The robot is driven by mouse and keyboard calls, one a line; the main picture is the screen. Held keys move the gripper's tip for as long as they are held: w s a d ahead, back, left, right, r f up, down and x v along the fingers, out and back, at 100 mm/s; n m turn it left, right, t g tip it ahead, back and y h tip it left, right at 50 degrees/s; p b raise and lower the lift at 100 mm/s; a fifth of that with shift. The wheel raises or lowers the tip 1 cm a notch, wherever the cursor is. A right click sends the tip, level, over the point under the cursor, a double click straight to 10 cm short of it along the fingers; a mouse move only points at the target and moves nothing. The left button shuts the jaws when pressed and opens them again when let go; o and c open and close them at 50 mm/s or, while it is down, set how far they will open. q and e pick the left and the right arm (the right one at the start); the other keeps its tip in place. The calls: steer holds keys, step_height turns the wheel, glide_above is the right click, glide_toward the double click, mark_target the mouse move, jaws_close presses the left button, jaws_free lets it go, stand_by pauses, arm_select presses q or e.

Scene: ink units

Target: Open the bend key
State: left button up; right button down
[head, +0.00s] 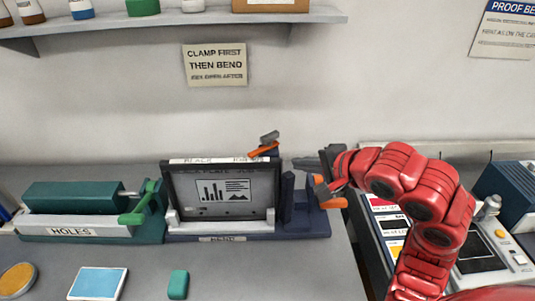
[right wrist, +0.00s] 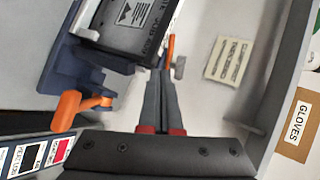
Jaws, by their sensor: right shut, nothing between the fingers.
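The bend station (head: 310,225) is a dark blue stand with a white label on its front. It holds a dark framed plate (head: 223,190) with a chart on it, upright. An orange lever with a grey head (head: 264,146) sticks up at the plate's top right corner; it also shows in the right wrist view (right wrist: 174,58). A second orange handle (head: 330,194) is on the station's right side, also in the right wrist view (right wrist: 80,109). I cannot tell which is the bend key. My right gripper (head: 300,163) is shut and empty, right of the upper lever; its fingertips (right wrist: 159,72) appear close to it.
A green hole-punch station (head: 90,207) labelled HOLES stands left of the bend station. A blue pad (head: 98,283) and a green block (head: 178,285) lie in front. A shelf (head: 180,17) runs above, and a sign (head: 215,64) hangs on the wall.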

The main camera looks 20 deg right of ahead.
steer(key=p, duration=0.3)
glide_toward(261, 153)
step_height(261, 153, down, 3)
steer(key=w+a, duration=0.1)
steer(key=w, duration=0.1)
steer(key=w+a+p, duration=0.1)
steer(key=shift+w, duration=0.4)
steer(key=shift+w+a+p, duration=0.2)
steer(key=shift+w+p, duration=0.2)
steer(key=shift+w, duration=0.2)
steer(key=shift+d+f, duration=0.1)
